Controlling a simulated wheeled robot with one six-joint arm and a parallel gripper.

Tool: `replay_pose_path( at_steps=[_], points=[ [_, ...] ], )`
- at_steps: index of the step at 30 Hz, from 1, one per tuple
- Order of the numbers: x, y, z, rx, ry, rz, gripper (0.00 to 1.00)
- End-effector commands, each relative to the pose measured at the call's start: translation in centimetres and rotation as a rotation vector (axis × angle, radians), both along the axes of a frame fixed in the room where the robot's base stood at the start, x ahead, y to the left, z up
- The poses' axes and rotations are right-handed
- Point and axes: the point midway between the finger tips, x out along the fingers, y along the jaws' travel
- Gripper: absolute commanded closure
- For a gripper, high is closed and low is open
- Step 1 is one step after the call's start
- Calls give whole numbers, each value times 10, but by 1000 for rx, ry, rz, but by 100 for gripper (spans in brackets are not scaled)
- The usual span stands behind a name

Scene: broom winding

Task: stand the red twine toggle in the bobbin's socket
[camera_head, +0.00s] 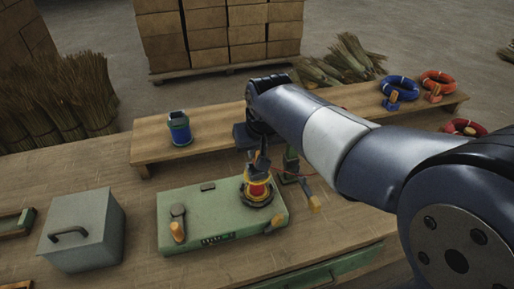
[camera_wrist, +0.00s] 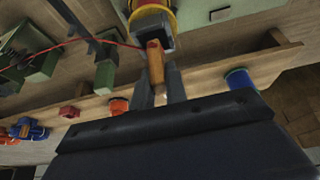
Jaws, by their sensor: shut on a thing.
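The toggle (camera_wrist: 157,66) is a small wooden peg with a red end, and red twine (camera_wrist: 110,43) runs off it to the left in the wrist view. My gripper (camera_wrist: 159,92) is shut on the toggle, which extends beyond the fingertips. The bobbin (camera_head: 257,190), yellow-flanged with red winding, stands on the green machine; it also shows at the top of the wrist view (camera_wrist: 152,6). A dark square block by the bobbin (camera_wrist: 167,40) lies near the toggle's red end. I cannot tell whether they touch, and the socket opening is not clear.
The green machine (camera_head: 190,238) has wooden-handled levers. A grey box (camera_head: 80,232) stands to its left. A raised shelf (camera_head: 220,133) behind carries a blue spool (camera_head: 179,128) and blue and orange coils. A green post (camera_head: 291,165) stands right of the bobbin.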

Motion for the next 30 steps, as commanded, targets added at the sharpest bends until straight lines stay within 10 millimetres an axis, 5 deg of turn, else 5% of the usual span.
replay_pose_path(
  at_steps=[28, 29, 30],
  points=[
    [0, 0, -30, 0, 1, 0, 100],
    [0, 0, -29, 0, 0, 0, 84],
    [0, 0, -28, 0, 0, 0, 81]
  ],
)
